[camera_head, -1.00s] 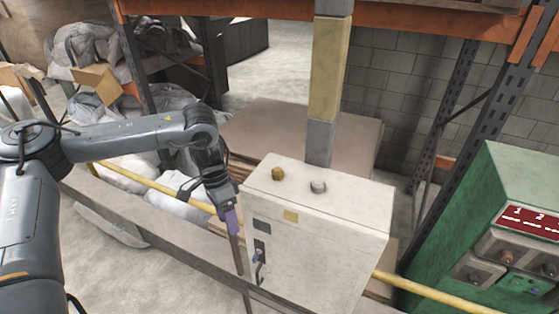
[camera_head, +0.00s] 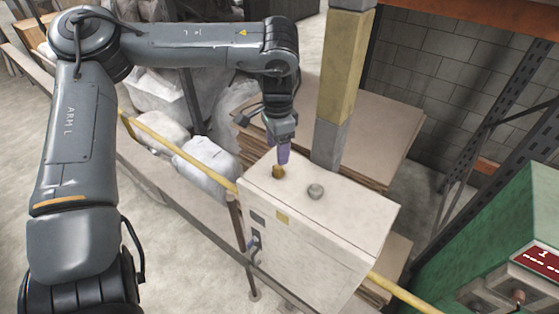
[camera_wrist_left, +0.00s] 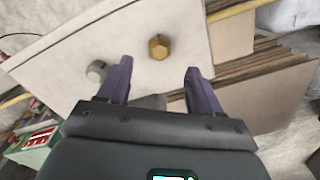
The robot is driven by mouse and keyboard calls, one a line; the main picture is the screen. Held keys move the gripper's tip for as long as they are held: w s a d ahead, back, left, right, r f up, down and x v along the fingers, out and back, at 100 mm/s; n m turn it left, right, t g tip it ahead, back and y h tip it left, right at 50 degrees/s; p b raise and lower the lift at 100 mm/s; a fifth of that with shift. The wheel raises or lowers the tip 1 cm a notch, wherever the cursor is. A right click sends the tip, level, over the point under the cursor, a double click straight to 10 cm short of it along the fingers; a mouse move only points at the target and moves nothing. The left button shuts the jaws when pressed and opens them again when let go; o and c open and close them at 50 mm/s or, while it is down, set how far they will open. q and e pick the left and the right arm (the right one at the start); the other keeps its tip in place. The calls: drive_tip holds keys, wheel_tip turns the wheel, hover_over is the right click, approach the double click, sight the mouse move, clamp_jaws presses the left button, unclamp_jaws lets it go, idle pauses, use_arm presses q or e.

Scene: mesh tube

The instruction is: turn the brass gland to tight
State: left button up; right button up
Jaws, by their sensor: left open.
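The brass gland (camera_head: 278,172) is a small gold hexagonal fitting on the top face of the white cabinet (camera_head: 330,215). It also shows in the left wrist view (camera_wrist_left: 158,47), ahead of the fingertips and between their lines. My left gripper (camera_head: 283,155) points down just above and behind the gland, with purple fingers. In the left wrist view the two fingers (camera_wrist_left: 158,75) are spread apart with nothing between them. A grey round fitting (camera_head: 315,191) sits to the right of the gland on the same top. My right gripper is not in view.
A grey and yellow post (camera_head: 343,80) rises close behind the cabinet. Stacked brown boards (camera_head: 385,130) lie behind it. A yellow rail (camera_head: 165,142) runs at the left. A green machine (camera_head: 500,240) stands at the right.

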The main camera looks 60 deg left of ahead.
sight(278, 167)
use_arm(q)
drive_tip(key=shift+f+p, duration=0.55)
drive_tip(key=shift+f, duration=2.65)
drive_tip(key=c, duration=1.1)
drive_tip(key=shift+o, duration=0.2)
